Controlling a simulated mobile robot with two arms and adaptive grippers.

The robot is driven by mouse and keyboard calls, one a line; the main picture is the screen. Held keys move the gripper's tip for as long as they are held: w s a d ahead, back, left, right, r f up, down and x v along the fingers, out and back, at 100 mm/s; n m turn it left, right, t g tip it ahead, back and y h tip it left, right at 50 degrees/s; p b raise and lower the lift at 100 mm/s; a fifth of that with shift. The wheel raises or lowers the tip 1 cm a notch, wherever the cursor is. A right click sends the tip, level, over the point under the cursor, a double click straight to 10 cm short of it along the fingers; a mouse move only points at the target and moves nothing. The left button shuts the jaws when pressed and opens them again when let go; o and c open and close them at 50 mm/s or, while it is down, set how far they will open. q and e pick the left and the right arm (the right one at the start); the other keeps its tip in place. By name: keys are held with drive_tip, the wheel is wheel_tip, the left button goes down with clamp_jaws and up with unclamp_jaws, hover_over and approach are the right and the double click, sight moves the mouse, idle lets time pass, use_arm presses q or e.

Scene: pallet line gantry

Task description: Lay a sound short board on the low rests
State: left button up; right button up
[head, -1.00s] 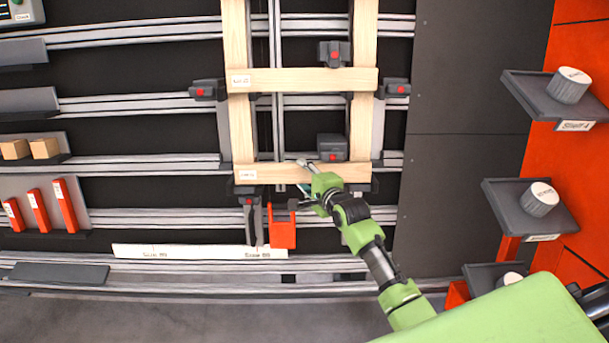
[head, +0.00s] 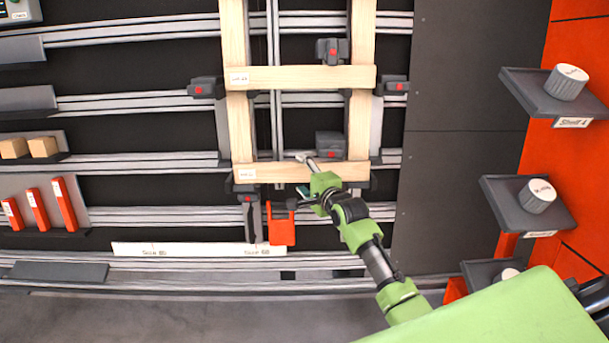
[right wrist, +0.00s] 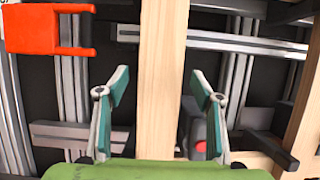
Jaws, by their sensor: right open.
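A short pale board (head: 280,174) with a white label lies level across two uprights, low on the wall frame. Dark rests (head: 246,190) show under its left end and at its right end, partly hidden by my arm. My right gripper (head: 305,175) is at this board, right of its middle. In the right wrist view the open fingers (right wrist: 160,95) stand on either side of a pale board (right wrist: 160,60), with gaps on both sides. A second short board (head: 300,78) lies across the uprights higher up. My left gripper is not in view.
A red bracket (head: 281,228) hangs just below the lower board, left of my gripper. A dark block with a red mark (head: 330,146) sits just above the board. A long white strip (head: 190,250) runs below. Shelves with grey knobs (head: 538,195) stand at right.

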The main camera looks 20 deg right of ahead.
drive_tip(key=v, duration=1.2)
idle(0.3)
drive_tip(key=s+f+n+g, duration=0.35)
drive_tip(key=s+f, duration=0.25)
drive_tip(key=f, duration=0.8)
drive_tip(key=s+f+n+g, duration=0.2)
drive_tip(key=s+f+n, duration=0.4)
drive_tip(key=f, duration=0.9)
drive_tip(key=s+d+f+n+g, duration=0.1)
drive_tip(key=s+f+n+g, duration=0.1)
drive_tip(key=s+f, duration=0.4)
drive_tip(key=s+d+f+n+g+h, duration=0.1)
drive_tip(key=s+f+n, duration=0.4)
drive_tip(key=s, duration=1.1)
drive_tip(key=s+d+f+n+g+h, duration=0.1)
drive_tip(key=s+f+n+g, duration=0.2)
drive_tip(key=s+f, duration=0.4)
drive_tip(key=s+n, duration=0.1)
drive_tip(key=s, duration=0.4)
drive_tip(key=shift+f, duration=0.25)
